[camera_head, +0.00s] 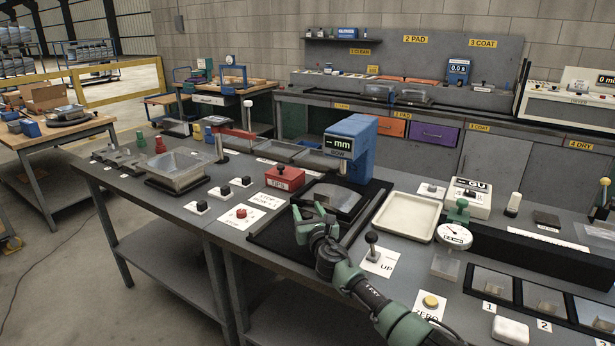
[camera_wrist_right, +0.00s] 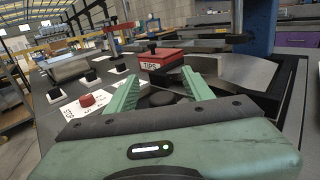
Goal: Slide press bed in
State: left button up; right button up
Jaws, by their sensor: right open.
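The blue press (camera_head: 350,146), with a "mm" display, stands in the middle of the bench. Its press bed, carrying a grey metal plate (camera_head: 335,197), sits on a black base (camera_head: 273,236) and sticks out at the press's front left. The plate also shows in the right wrist view (camera_wrist_right: 228,84). My right gripper (camera_head: 309,214) is over the front of the bed, open. My left gripper is not in view.
A red TIPS box (camera_head: 285,177) stands just left of the press. A red button (camera_head: 241,212) and black knobs lie further left. A lever marked UP (camera_head: 372,240) and a cream tray (camera_head: 408,216) are on the right. Free bench is narrow.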

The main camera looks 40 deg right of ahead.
notch_tip(320, 180, up, 18)
jog(key=p, duration=0.4)
jog(key=shift+r, duration=0.2)
